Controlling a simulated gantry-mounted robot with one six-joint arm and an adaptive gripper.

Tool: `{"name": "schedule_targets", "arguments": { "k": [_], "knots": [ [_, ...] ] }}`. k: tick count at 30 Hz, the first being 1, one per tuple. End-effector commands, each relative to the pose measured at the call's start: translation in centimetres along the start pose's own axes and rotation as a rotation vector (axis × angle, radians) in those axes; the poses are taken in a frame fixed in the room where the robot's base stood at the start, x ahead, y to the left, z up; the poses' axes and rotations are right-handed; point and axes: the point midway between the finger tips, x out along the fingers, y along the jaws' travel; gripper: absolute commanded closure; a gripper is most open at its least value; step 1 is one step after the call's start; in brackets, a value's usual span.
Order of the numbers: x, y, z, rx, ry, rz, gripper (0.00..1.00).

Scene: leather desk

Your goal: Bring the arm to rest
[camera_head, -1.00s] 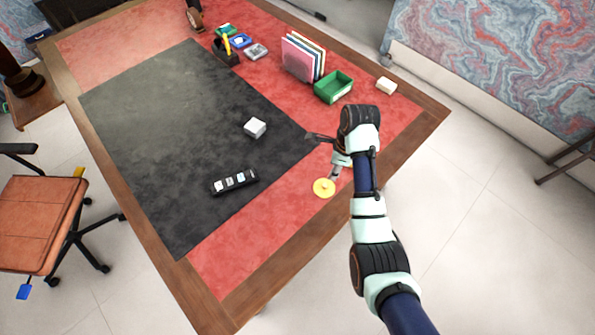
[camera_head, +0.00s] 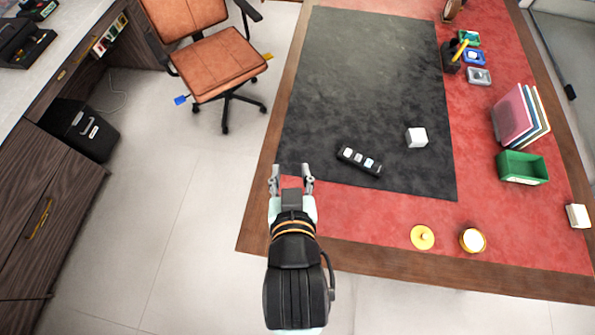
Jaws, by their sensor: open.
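My gripper (camera_head: 291,176) is in the lower middle of the head view, with its two fingers apart and nothing between them. It appears over the near left corner of the desk (camera_head: 262,215), by the wooden edge. My arm comes up from the bottom of the picture behind it. Its height above the desk is hard to tell. A black strip with several pale squares (camera_head: 360,161) lies to the right of the gripper on the dark desk mat (camera_head: 375,75), apart from it.
A white cube (camera_head: 416,138) sits on the mat. A yellow lid (camera_head: 422,237) and a round yellow container (camera_head: 472,240) stand near the front edge. A green bin (camera_head: 523,168) and upright folders (camera_head: 520,115) are at the right. An orange chair (camera_head: 212,62) stands left of the desk.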

Motion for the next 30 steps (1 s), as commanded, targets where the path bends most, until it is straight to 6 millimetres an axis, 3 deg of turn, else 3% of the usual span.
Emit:
{"name": "schedule_targets", "arguments": {
  "k": [8, 11, 14, 17, 25, 27, 30],
  "knots": [
    [-0.1, -0.1, -0.1, -0.013, 0.006, -0.003, 0.56],
    [-0.8, -0.1, -1.4, -0.012, 0.005, -0.002, 0.56],
    [-2.1, -0.1, -4.0, -0.01, 0.005, -0.002, 0.56],
    [-4.1, -0.1, -8.1, -0.009, 0.005, -0.001, 0.56],
    [-10.4, 0.0, -20.6, -0.004, 0.005, 0.003, 0.56],
    [-11.6, 0.0, -22.9, -0.002, 0.005, 0.003, 0.56],
    [-12.4, 0.0, -24.6, -0.001, 0.004, 0.004, 0.56]
  ]
}}
